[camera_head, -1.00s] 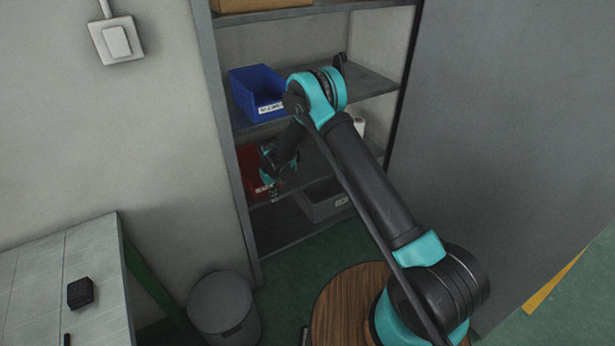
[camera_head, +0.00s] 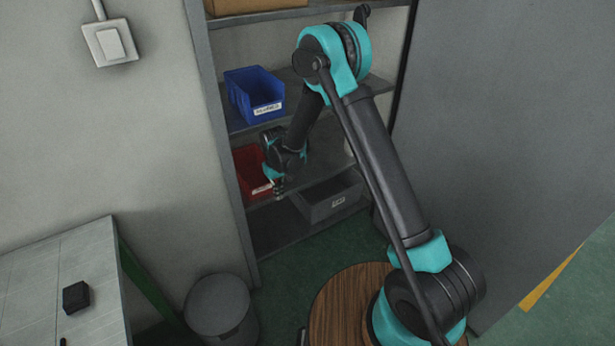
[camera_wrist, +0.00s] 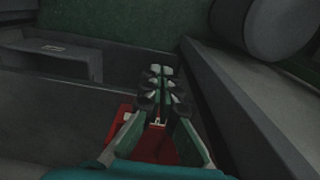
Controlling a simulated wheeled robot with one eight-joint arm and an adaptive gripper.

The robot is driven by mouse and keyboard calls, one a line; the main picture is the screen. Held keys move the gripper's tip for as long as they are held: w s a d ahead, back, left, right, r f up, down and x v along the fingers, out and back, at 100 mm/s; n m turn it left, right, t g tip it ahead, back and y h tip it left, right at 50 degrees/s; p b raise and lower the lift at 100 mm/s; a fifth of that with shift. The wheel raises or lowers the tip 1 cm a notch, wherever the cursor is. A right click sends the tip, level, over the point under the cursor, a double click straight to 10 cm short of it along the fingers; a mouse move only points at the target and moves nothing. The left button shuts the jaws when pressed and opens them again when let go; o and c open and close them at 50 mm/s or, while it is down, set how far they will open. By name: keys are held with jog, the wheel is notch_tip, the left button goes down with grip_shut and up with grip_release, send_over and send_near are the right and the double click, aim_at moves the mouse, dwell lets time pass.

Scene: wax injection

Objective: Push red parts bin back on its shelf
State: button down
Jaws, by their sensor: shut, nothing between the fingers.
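The red parts bin (camera_head: 248,163) sits at the left end of the shelf below the blue bin, beside the left upright. Its right part is hidden by my wrist. My gripper (camera_head: 279,190) is shut and empty, at the bin's front right corner near the shelf's front edge. In the wrist view my gripper (camera_wrist: 160,75) has its fingers together, and parts of the red bin (camera_wrist: 185,150) show below and behind them. I cannot tell whether the fingers touch the bin.
A blue bin (camera_head: 255,92) stands on the shelf above. A grey bin (camera_head: 331,200) is low at the right, also in the wrist view (camera_wrist: 55,55). The left upright (camera_head: 222,135) is close to the red bin. A waste bin (camera_head: 217,305) stands on the floor in front.

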jog(key=s+d+r+m+t, duration=0.1)
jog(key=s+d+r+m, duration=0.1)
jog(key=d+r, duration=0.7)
jog(key=s+d+r+m+t, duration=0.1)
jog(key=s+d+r, duration=0.1)
jog(key=d+r, duration=0.65)
jog(key=s+d+m+t, duration=0.2)
jog(key=s+d+m, duration=0.2)
jog(key=s+d, duration=1.4)
jog(key=shift+d+r, duration=0.3)
jog(key=shift+d, duration=0.85)
